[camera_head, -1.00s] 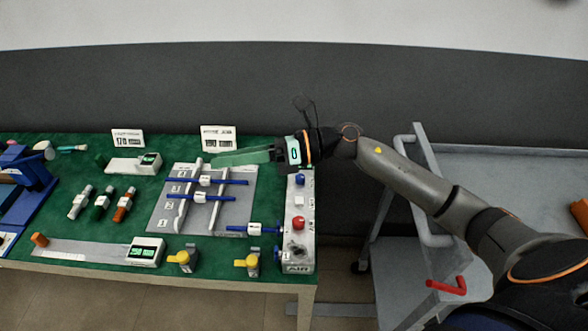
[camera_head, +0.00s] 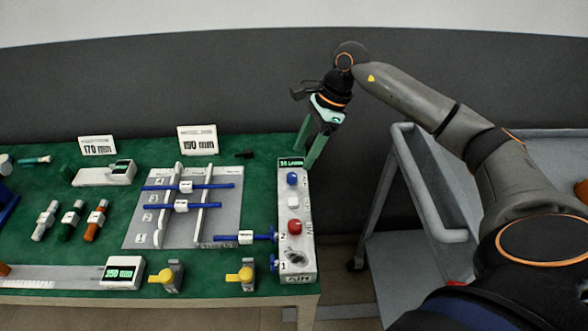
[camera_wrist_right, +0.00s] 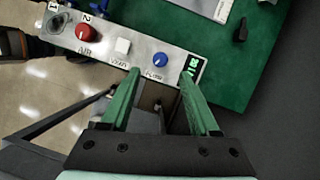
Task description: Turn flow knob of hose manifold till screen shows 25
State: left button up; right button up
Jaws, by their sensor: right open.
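The hose manifold (camera_head: 309,245) is a light grey panel along the table's right edge. Its small screen (camera_head: 291,162), with green text too small to read surely, is at the far end. Next to it is the blue flow knob (camera_head: 292,178). My right gripper (camera_head: 303,160) points down above the manifold's far end, open and empty. In the right wrist view, the blue knob (camera_wrist_right: 160,59) lies just beyond the gap between the green fingertips (camera_wrist_right: 160,74). The screen (camera_wrist_right: 190,65) is partly covered by the right-hand finger. My left gripper is not in view.
The manifold also carries a white button (camera_head: 293,202), a red knob (camera_head: 295,227) and numbered side ports. A grey cart (camera_head: 403,180) is right of the table.

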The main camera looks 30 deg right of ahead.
aim_at(292, 174)
jog(key=x, duration=0.6)
jog(key=shift+w+a+f, duration=0.1)
jog(key=shift+a+f, duration=0.05)
jog(key=shift+f, duration=0.15)
grip_shut()
